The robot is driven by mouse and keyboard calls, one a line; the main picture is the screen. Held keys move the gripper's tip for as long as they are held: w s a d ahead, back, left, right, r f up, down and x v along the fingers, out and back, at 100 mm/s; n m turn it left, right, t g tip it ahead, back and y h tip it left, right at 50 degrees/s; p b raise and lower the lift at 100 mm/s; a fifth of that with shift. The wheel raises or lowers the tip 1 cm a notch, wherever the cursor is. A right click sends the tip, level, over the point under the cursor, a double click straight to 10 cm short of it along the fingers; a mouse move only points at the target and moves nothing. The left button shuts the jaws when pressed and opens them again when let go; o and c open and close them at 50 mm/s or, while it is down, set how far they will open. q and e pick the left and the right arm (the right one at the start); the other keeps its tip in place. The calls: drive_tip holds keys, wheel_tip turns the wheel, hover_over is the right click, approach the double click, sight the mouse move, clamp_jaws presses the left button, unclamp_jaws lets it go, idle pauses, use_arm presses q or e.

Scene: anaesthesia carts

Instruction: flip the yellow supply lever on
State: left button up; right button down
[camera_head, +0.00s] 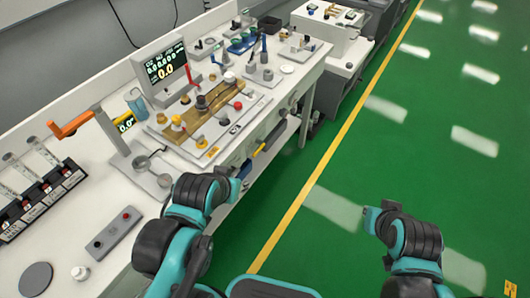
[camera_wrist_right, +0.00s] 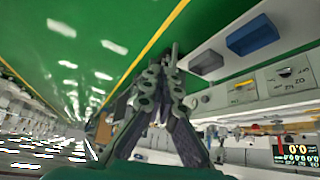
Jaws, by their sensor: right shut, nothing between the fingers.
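A yellow lever (camera_head: 257,151) is on the front side of the white cart, below the worktop edge. In the right wrist view, a yellow bar (camera_wrist_right: 243,87) on a pale labelled panel looks like the same lever. It lies roughly crosswise there; its on or off position is too small to read. My right gripper (camera_wrist_right: 163,68) is shut and empty, with its fingers pointing away over the green floor. It is apart from the lever, which is to its right in that view. My left arm (camera_head: 205,195) is bent beside the cart front; its fingers are not visible.
The worktop (camera_head: 120,190) holds a monitor (camera_head: 167,72), an orange-handled lever (camera_head: 70,126) and several small fixtures. A blue block (camera_wrist_right: 252,35) and a grey block (camera_wrist_right: 207,62) are beyond the panel. Green floor (camera_head: 400,150) is clear to the right.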

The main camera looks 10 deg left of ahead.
use_arm(q)
drive_tip(key=shift+o, duration=0.7)
use_arm(e)
drive_tip(key=w+a+m+g+y+p, duration=0.2)
drive_tip(key=w+a+m+y+p, duration=0.15)
drive_tip(key=w+a+m, duration=1)
use_arm(q)
wheel_tip(320, 180, up, 7)
drive_tip(key=p, duration=0.3)
drive_tip(key=shift+r+p, duration=0.2)
drive_tip(key=shift+p, duration=0.2)
use_arm(e)
drive_tip(key=w+a+f+m+g+y, duration=0.1)
drive_tip(key=w+a+f+m, duration=0.3)
drive_tip(key=a+f, duration=0.2)
drive_tip(key=w+a+f+m+g+y, duration=0.1)
drive_tip(key=w+a+f+m+y, duration=0.1)
drive_tip(key=w+a+f+m, duration=0.2)
drive_tip(key=a+f, duration=0.3)
drive_tip(key=f, duration=0.3)
drive_tip(key=shift+w+a+g, duration=0.25)
drive_tip(key=shift+w+g, duration=0.05)
drive_tip(key=shift+w, duration=0.1)
drive_tip(key=shift+m+y, duration=0.25)
